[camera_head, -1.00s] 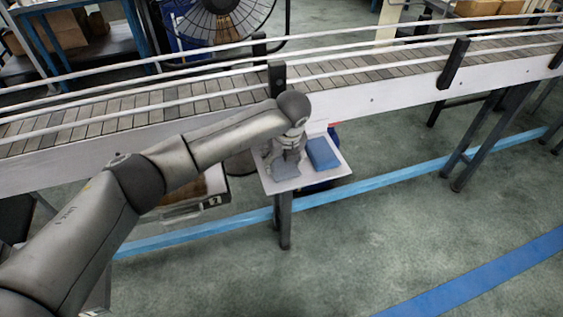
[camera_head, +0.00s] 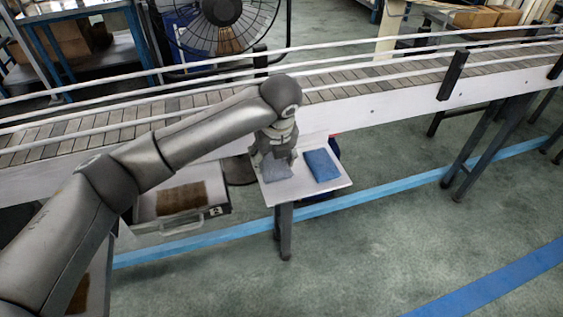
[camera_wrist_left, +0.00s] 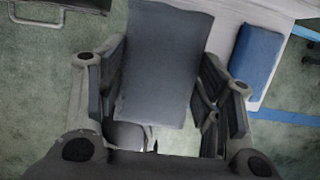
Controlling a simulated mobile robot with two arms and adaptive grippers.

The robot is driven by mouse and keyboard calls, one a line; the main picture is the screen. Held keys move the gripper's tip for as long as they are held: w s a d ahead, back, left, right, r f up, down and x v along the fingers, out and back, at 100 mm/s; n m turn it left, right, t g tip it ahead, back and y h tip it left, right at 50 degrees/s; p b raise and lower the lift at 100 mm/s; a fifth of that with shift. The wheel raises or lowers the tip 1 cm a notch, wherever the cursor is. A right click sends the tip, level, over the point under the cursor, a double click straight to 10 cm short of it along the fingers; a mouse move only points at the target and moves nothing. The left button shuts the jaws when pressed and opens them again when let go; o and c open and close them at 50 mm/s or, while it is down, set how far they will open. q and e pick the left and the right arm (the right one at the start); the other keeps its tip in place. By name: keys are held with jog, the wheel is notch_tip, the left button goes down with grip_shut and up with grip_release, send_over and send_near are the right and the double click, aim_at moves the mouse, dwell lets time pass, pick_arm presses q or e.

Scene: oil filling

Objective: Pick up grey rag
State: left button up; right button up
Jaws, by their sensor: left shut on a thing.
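The grey rag (camera_head: 277,169) is a folded cloth at the left part of a small white shelf (camera_head: 309,188). My left gripper (camera_head: 271,154) reaches down over the rag and is shut on it. In the left wrist view the rag (camera_wrist_left: 163,62) fills the space between the two dark finger pads, and it hides part of the shelf behind it. I cannot tell whether the rag is clear of the shelf. A blue folded cloth (camera_head: 322,165) lies to the right on the same shelf. My right gripper is not in view.
A slatted conveyor (camera_head: 350,80) with white rails runs just behind the shelf. A case with a brown mat (camera_head: 181,198) sits to the left of the shelf. A large fan (camera_head: 222,22) stands behind the conveyor. The floor at the right front is free.

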pick_arm(q)
jog(key=s+a+r, duration=0.5)
jog(key=s+a, duration=0.1)
jog(key=s, duration=0.2)
jog(key=shift+a+r, duration=0.2)
jog(key=shift+a, duration=0.05)
